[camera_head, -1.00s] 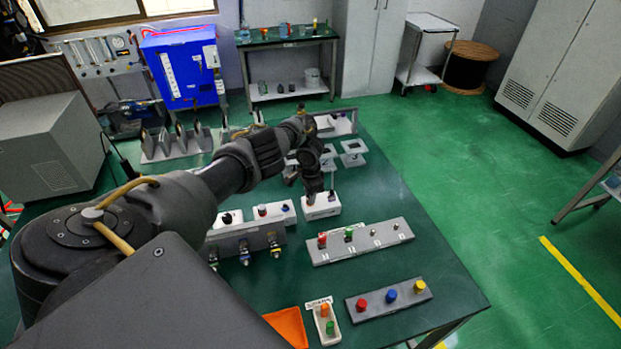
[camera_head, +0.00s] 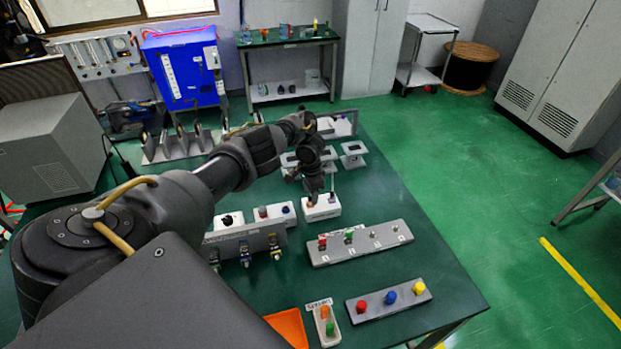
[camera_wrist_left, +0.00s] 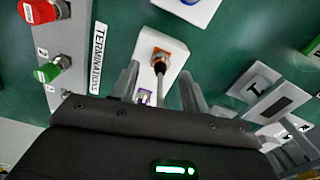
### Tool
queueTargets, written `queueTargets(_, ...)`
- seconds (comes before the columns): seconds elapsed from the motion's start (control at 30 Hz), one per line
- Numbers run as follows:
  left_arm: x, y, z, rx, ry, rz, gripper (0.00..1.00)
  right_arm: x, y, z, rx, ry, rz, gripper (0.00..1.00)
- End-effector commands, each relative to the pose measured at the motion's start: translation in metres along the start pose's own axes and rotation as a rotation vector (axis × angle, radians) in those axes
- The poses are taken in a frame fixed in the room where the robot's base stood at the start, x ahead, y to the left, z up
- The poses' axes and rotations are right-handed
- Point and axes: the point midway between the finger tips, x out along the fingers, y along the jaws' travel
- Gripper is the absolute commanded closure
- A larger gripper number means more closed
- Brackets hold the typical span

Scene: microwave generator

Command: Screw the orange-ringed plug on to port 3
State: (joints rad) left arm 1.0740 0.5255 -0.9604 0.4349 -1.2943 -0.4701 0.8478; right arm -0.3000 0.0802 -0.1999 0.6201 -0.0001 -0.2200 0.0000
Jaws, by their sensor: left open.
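The orange-ringed plug (camera_wrist_left: 162,58) stands in a white block (camera_wrist_left: 172,40) in the left wrist view. A dark rod or cable rises from beside it. It shows as a small orange spot (camera_head: 310,204) in the head view. My left gripper (camera_head: 315,198) is open just above the block, its two fingers (camera_wrist_left: 160,88) apart on either side of it, not closed on the plug. The grey termination rack (camera_head: 325,258) carries a red cap (camera_head: 322,241) and a green cap (camera_head: 349,236). Port 3 (camera_head: 373,235), third from the left, is bare. My right gripper is out of view.
A strip with red, blue and yellow knobs (camera_head: 391,292) and a white tray (camera_head: 321,335) with orange and green caps lie near the front. White blocks (camera_head: 267,224) stand left of the gripper. Stands (camera_head: 352,163) lie behind. The table right of these is clear.

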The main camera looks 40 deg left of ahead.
Motion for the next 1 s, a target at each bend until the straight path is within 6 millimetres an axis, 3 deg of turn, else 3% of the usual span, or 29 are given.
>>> queueTargets(0.03, -0.015, -0.002, 0.000, 0.001, 0.003, -0.003, 0.55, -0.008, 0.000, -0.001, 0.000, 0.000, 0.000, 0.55)
queueTargets(0.27, -0.059, -0.001, 0.000, 0.001, 0.003, -0.002, 0.55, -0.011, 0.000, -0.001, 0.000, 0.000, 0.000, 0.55)
queueTargets(0.4, -0.082, -0.001, 0.001, -0.001, 0.000, -0.004, 0.55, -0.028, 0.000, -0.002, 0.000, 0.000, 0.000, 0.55)
queueTargets(1.0, -0.087, -0.001, 0.001, -0.002, 0.000, -0.001, 0.55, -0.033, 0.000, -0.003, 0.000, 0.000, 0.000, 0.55)
